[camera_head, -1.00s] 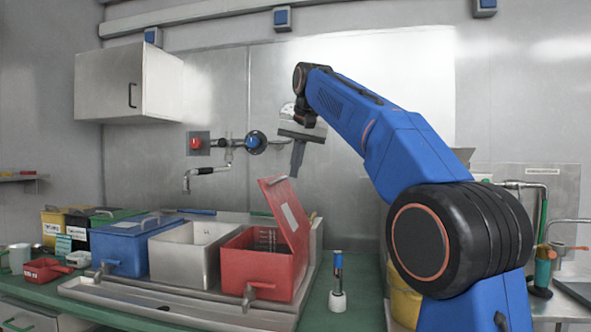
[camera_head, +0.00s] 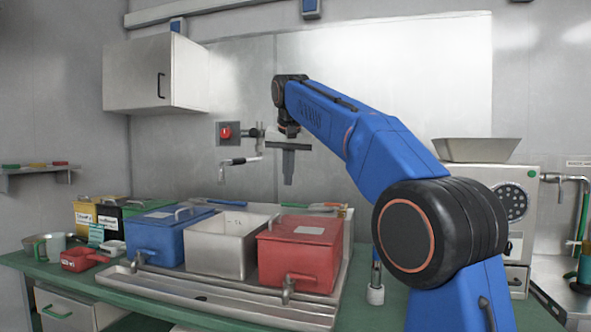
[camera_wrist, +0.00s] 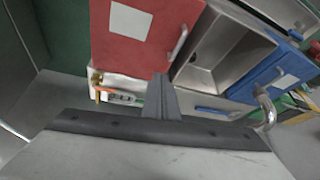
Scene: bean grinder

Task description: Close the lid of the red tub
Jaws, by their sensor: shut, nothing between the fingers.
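The red tub (camera_head: 300,264) stands at the right end of the row of tubs on the metal tray. In the wrist view the lid (camera_wrist: 140,30) is seen from above, beyond the fingers. My gripper (camera_head: 289,182) is shut and empty, pointing down above and behind the lid, apart from it. It also shows in the wrist view (camera_wrist: 161,80).
An open steel tub (camera_head: 221,250) and a closed blue tub (camera_head: 170,236) stand left of the red one. A wall tap (camera_head: 238,162) is behind. A small bottle (camera_head: 376,285) stands right of the tray. A steel machine (camera_head: 500,200) is farther right.

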